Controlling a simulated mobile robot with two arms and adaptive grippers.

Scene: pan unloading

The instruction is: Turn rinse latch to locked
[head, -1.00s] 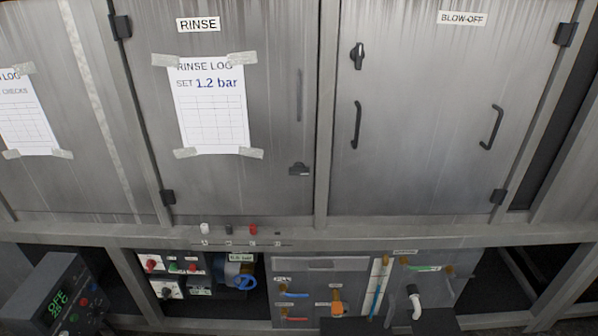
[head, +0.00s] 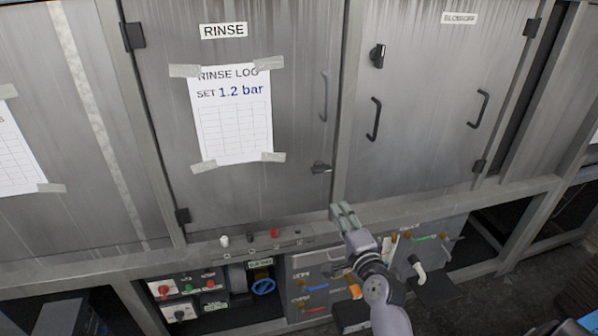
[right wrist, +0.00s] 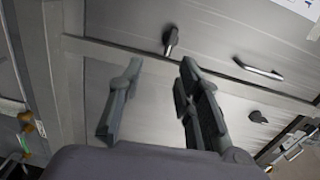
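The rinse latch (head: 321,168) is a small black turn-knob at the lower right of the grey RINSE door (head: 240,195). Its lever looks roughly sideways in the head view; I cannot read any lock mark. My right gripper (head: 343,208) is below and slightly right of the latch, apart from it, in front of the frame ledge. In the right wrist view its two fingers (right wrist: 158,95) are spread with nothing between them. There the rinse latch (right wrist: 171,40) appears beyond the fingertips, near the top. My left gripper is not in view.
The RINSE door handle (head: 324,97) is above the latch. The BLOW-OFF door (head: 430,150) to the right has its own black latch (head: 377,56) and handles. Small knobs (head: 275,233) stand on the ledge left of my gripper. Valves and panels fill the space below.

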